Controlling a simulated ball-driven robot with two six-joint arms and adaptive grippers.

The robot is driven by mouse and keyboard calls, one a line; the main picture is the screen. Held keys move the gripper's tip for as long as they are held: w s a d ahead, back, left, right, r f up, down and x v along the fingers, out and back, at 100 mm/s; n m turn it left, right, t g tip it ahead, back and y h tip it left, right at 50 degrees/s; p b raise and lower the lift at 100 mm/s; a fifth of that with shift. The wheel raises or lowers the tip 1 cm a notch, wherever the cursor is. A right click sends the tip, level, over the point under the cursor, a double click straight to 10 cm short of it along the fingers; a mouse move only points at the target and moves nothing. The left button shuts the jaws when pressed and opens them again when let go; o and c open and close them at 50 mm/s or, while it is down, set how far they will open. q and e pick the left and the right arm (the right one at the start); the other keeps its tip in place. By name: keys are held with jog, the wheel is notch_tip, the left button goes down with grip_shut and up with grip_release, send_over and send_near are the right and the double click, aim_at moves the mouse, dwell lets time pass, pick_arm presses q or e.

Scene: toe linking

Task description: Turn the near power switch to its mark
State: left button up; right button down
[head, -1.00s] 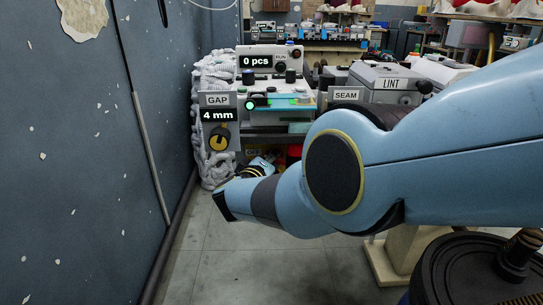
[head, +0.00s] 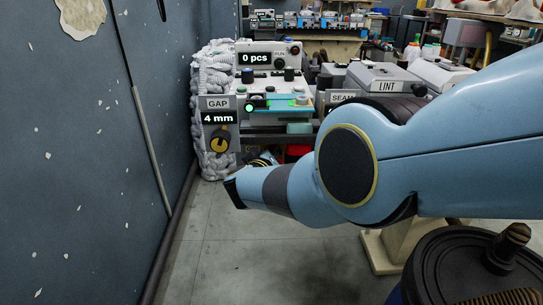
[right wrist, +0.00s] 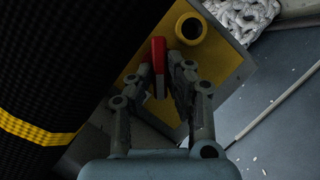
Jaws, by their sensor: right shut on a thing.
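In the right wrist view, the power switch shows as a red handle (right wrist: 158,58) on a yellow plate (right wrist: 222,62). My right gripper (right wrist: 160,72) has one finger on each side of the red handle and is shut on it. I cannot make out the switch's mark. In the head view, my right arm hides the switch and most of the gripper. My left gripper is not in view.
A yellow round part with a dark centre (right wrist: 191,28) stands close beside the handle. The machine with the GAP panel (head: 217,103) stands ahead, with grey-white knitted fabric (head: 212,68) piled at its left. A dark blue wall (head: 80,160) runs along the left. Bare floor lies between.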

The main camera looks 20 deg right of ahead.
jog(key=shift+f, duration=0.1)
jog(key=c, duration=1.3)
grip_release()
